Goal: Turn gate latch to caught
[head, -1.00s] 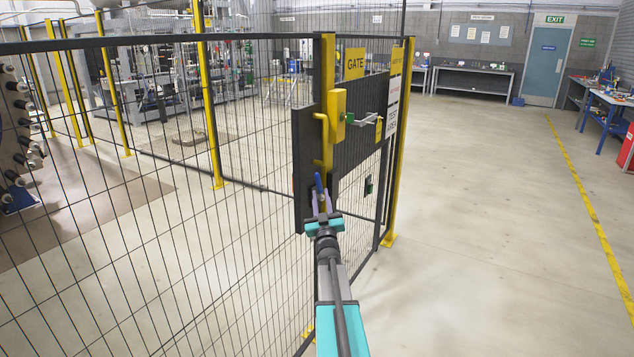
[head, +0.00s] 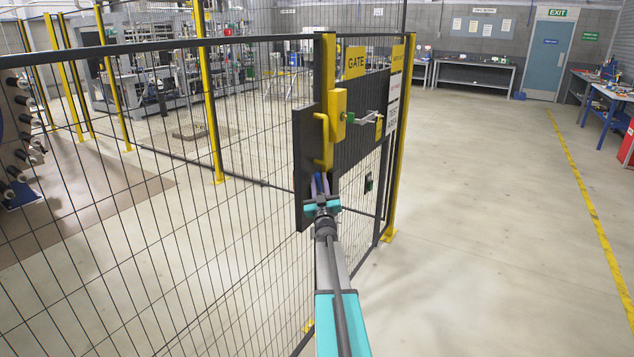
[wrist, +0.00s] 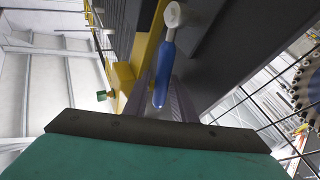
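The gate latch shows in the wrist view as a blue lever (wrist: 164,72) hanging from a pale round pivot (wrist: 174,14) on a dark plate. In the head view the blue lever is mostly hidden behind my fingers, low on the dark gate plate (head: 304,150). My gripper (head: 321,180) is at the lower part of this plate. In the wrist view my gripper (wrist: 165,100) has its two grey-purple fingers apart, one on each side of the lever's free end. It looks open; I cannot tell whether either finger touches the lever.
A yellow handle (head: 323,142) and a yellow box (head: 339,112) with a grey arm (head: 366,118) sit above my gripper. A yellow GATE sign (head: 355,63) is higher up. Mesh fence (head: 130,200) runs left. The floor at right is clear.

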